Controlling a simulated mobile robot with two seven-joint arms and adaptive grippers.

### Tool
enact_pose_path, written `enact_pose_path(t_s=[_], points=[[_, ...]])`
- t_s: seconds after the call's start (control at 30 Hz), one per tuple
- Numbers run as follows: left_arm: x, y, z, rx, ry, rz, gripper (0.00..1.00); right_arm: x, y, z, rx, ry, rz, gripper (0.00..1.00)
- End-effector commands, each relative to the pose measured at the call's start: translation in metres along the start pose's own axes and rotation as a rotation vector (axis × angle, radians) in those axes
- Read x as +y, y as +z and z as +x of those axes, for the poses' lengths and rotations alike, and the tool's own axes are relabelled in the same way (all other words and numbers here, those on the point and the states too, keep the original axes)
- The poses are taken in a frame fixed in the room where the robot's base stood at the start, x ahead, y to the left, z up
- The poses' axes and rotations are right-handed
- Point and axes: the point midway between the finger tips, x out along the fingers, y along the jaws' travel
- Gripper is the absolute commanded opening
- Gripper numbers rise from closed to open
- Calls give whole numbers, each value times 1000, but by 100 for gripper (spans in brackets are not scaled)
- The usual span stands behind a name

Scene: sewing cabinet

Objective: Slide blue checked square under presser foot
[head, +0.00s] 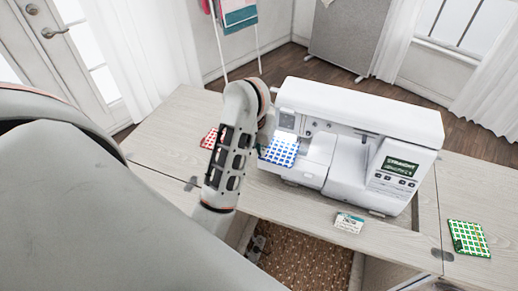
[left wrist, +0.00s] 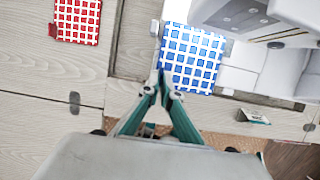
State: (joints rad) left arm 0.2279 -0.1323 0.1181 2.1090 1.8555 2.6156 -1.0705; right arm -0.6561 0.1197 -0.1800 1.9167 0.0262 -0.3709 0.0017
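The blue checked square (head: 282,150) lies at the left end of the white sewing machine (head: 352,112), by the machine's bed. In the left wrist view the square (left wrist: 192,60) is flat, with the machine's head (left wrist: 240,14) to its upper right. My left gripper (left wrist: 159,82) is at the square's left edge, its fingers closed together there; it looks shut on that edge. The presser foot cannot be made out clearly in either view. My right gripper is not in view.
A red checked square (head: 209,138) lies left on the cabinet top, and a green checked square (head: 468,238) lies far right. A small card or packet (head: 349,222) lies in front of the machine. An open gap shows the patterned rug (head: 305,262) below the cabinet's front.

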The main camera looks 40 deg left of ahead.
Motion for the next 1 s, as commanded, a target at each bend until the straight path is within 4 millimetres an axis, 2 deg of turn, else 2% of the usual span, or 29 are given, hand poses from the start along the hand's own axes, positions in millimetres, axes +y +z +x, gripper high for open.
enact_pose_path(t_s=[1.0], points=[[-4, 4, 11, 0, 0, 0, 0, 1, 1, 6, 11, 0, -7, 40]])
